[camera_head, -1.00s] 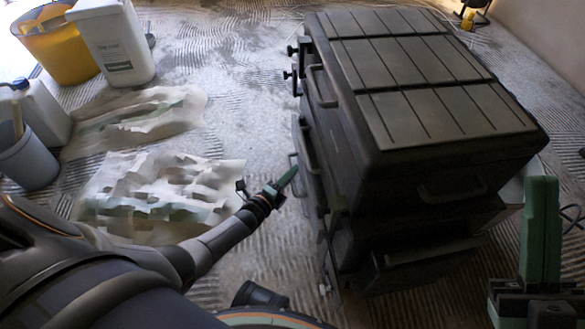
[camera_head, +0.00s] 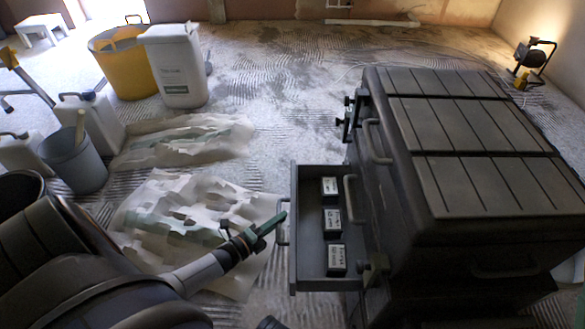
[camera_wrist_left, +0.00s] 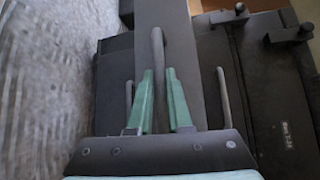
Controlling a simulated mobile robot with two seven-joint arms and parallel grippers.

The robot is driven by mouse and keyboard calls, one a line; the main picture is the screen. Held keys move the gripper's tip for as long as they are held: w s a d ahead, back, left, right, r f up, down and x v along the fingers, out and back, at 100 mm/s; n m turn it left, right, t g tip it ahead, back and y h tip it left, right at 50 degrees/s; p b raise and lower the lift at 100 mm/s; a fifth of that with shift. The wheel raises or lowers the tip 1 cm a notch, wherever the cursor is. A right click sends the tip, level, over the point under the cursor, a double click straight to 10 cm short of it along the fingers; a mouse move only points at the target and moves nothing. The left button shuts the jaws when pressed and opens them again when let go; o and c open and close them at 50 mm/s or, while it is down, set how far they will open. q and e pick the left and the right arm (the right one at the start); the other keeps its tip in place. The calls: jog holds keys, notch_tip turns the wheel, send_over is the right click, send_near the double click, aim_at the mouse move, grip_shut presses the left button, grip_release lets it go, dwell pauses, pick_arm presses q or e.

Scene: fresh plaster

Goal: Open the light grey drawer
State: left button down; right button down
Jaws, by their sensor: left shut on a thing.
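The drawer (camera_head: 293,235) stands pulled out from the left side of the dark cabinet (camera_head: 470,185); in this light it looks dark grey. Inside lie three small dark boxes with white labels (camera_head: 333,220). My left gripper (camera_head: 272,224) is at the bar handle (camera_head: 283,212) on the drawer's front. In the left wrist view its green fingers (camera_wrist_left: 160,100) stand on both sides of the handle bar (camera_wrist_left: 157,60), shut on it. My right gripper is not in view.
Another handle (camera_head: 376,142) and black knobs (camera_head: 348,112) stick out above the drawer. Crumpled sheets (camera_head: 190,215) lie on the floor to the left. A yellow bucket (camera_head: 115,65), a white container (camera_head: 175,70) and a grey bucket (camera_head: 75,160) stand further left.

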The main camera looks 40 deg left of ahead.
pick_arm(q)
jog(key=shift+s+a, duration=0.35)
jog(key=shift+a, duration=0.05)
jog(key=c, duration=1.1)
grip_release()
jog(key=shift+s+a+r+p, duration=0.3)
jog(key=shift+s+p, duration=0.25)
jog(key=shift+s, duration=1.5)
jog(key=shift+s+a+r+p, duration=0.25)
jog(key=shift+s+p, duration=0.35)
jog(key=shift+s, duration=1.4)
jog(key=shift+s+a+r+p, duration=0.3)
jog(key=shift+s+p, duration=0.25)
jog(key=shift+s, duration=1.5)
jog(key=shift+d, duration=0.1)
